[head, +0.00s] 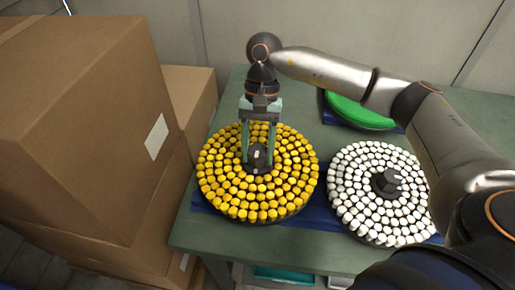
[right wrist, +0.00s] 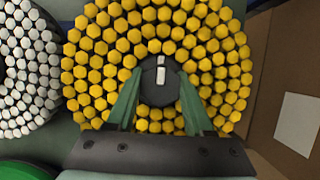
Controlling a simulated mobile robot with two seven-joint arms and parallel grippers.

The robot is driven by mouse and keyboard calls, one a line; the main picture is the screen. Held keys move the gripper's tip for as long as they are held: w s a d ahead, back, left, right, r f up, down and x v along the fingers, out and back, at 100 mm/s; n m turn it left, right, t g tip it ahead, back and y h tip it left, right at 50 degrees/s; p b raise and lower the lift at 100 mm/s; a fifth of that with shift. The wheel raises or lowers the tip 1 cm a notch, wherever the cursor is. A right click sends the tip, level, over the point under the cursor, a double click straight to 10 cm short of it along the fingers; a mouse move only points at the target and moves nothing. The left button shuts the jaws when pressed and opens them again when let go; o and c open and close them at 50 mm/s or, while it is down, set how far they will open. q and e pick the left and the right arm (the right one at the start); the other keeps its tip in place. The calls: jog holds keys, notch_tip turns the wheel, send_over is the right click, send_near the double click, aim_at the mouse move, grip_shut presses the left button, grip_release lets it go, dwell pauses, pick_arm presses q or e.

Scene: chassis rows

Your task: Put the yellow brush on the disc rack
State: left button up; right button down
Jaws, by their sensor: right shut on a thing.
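The yellow brush (head: 215,182), a round disc covered with yellow bristle tufts around a dark centre hub, is at the table's left front, over a blue mat. It also fills much of the right wrist view (right wrist: 232,75). My right gripper (head: 258,158) comes down from above and is shut on the brush's hub. In the right wrist view its green fingers (right wrist: 162,98) stand on both sides of the hub. I cannot tell whether the brush touches the mat. My left gripper is not in view. I cannot make out a disc rack.
A white brush (head: 345,200) with a dark hub lies to the right on the green table (head: 310,105). A green disc (head: 355,112) lies behind it. Large cardboard boxes (head: 80,120) stand close to the table's left edge. A teal bin (head: 285,275) shows below the front edge.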

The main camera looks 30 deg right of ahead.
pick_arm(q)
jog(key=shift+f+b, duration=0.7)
pick_arm(e)
jog(key=shift+r, duration=0.1)
dwell(0.5)
pick_arm(q)
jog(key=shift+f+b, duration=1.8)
jog(key=shift+b, duration=0.05)
pick_arm(e)
jog(key=shift+f, duration=1.75)
jog(key=shift+c, duration=1)
grip_release()
jog(key=shift+f, duration=0.2)
jog(key=shift+r, duration=0.1)
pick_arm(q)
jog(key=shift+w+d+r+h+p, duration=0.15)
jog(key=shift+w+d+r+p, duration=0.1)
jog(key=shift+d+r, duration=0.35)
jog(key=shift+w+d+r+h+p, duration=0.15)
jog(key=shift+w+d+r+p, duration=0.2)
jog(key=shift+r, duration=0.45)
pick_arm(e)
jog(key=v, duration=1.2)
jog(key=shift+r, duration=0.3)
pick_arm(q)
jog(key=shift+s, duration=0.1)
